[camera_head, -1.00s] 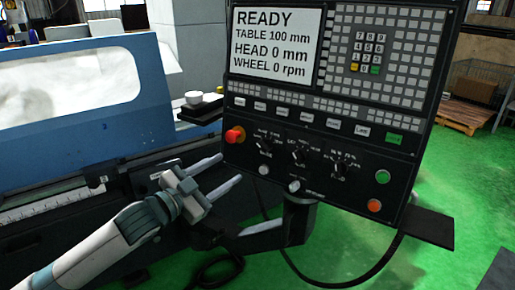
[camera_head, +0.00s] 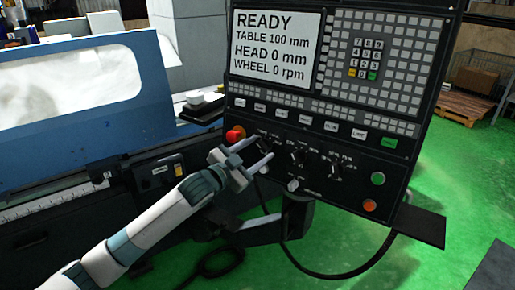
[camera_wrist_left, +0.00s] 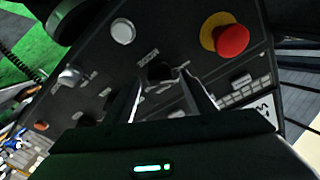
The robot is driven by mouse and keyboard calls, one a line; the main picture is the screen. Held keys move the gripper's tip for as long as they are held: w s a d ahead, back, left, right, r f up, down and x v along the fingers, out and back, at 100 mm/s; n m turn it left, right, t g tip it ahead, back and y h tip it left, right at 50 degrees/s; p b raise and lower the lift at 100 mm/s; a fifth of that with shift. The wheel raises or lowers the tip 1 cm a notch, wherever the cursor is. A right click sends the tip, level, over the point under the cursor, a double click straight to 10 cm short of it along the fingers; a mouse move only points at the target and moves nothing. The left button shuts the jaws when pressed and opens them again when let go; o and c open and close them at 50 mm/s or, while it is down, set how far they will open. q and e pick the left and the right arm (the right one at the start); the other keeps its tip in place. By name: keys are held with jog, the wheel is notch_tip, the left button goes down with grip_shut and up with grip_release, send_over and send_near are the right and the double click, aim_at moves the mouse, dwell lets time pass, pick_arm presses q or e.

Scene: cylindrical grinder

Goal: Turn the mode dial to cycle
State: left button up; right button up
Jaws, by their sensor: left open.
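The black control panel (camera_head: 318,180) carries a row of three dark rotary dials: a left dial (camera_head: 262,137), a middle dial (camera_head: 297,154) and a right dial (camera_head: 333,168). My left gripper (camera_head: 265,148) is open and empty, pointing at the left dial. In the left wrist view, the fingers (camera_wrist_left: 163,88) straddle the line to this dial (camera_wrist_left: 159,70), which shows beyond and between their tips. I cannot tell whether they touch it. My right gripper is not in view.
A red emergency button (camera_head: 235,133) sits just left of the left dial. A silver knob (camera_head: 293,185) is below, and green (camera_head: 378,178) and orange (camera_head: 370,205) buttons are at the right. The screen (camera_head: 275,45) reads READY. The blue grinder cover (camera_head: 95,125) is left.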

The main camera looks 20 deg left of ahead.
pick_arm(q)
jog(key=c, duration=1)
jog(key=shift+c, duration=0.2)
